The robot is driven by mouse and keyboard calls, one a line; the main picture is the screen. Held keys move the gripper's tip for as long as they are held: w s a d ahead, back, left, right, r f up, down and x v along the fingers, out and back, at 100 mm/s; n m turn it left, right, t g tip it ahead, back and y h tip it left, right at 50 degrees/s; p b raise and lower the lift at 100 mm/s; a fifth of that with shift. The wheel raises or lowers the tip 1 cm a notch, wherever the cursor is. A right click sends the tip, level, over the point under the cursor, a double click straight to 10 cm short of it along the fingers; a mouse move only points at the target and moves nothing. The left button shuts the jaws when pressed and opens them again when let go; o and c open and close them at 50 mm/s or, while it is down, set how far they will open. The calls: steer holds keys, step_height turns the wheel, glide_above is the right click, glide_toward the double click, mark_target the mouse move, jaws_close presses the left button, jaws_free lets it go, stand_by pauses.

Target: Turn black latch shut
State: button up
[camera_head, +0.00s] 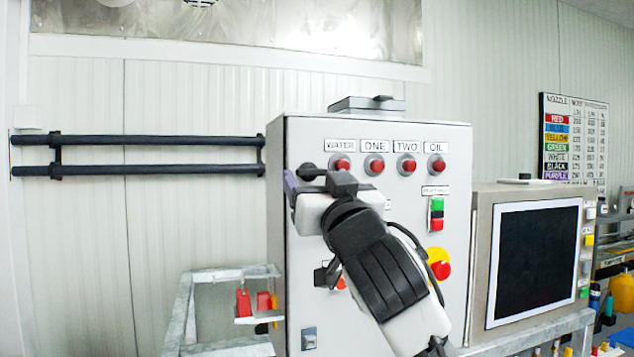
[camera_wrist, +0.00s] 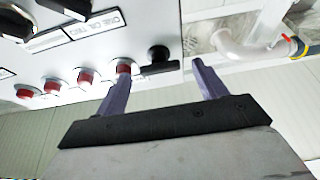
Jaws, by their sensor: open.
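The black latch (camera_head: 308,172) sits at the upper left edge of the grey control cabinet's front face, left of the red buttons. In the wrist view the latch (camera_wrist: 158,60) shows as a round black knob with a flat black bar lying across the picture. My gripper (camera_head: 299,187) is in front of the cabinet's upper left. In the wrist view its two purple fingers are spread wide (camera_wrist: 160,68), with the latch between and just beyond their tips. I cannot tell whether either finger touches it. My wrist hides part of the cabinet face in the head view.
Several red buttons (camera_head: 375,165) run in a row right of the latch; the nearest one (camera_wrist: 124,68) is close to one fingertip in the wrist view. A yellow-backed red stop button (camera_head: 440,268) is lower right. Two black pipes (camera_head: 160,140) run along the wall at left.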

steer(key=b+v, duration=0.3)
steer(key=v, duration=0.9)
steer(key=shift+s+b, duration=0.35)
steer(key=shift+b, duration=0.05)
steer(key=shift+f, duration=0.15)
